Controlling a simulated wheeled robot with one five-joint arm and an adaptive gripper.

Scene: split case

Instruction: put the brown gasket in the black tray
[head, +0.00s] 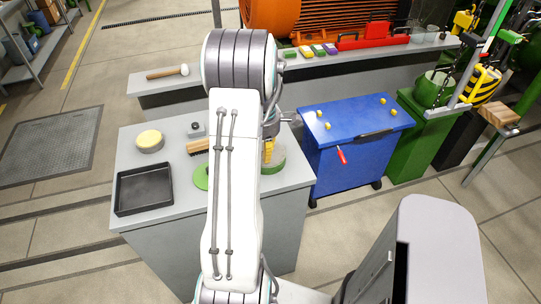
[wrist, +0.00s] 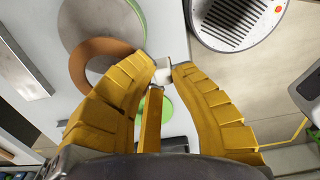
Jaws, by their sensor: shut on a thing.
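My gripper (wrist: 166,68) has its yellow fingers closed on a small pale block at the edge of the brown gasket (wrist: 80,72). This flat ring shows to the left of the fingertips in the wrist view, over a grey round top. In the head view my arm hides the gasket, and the fingers (head: 268,150) show just right of the arm, above a round grey-topped, green-sided block (head: 274,168). The black tray (head: 144,190) stands at the left front of the grey bench and looks empty.
A blue cabinet (head: 350,150) stands right.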

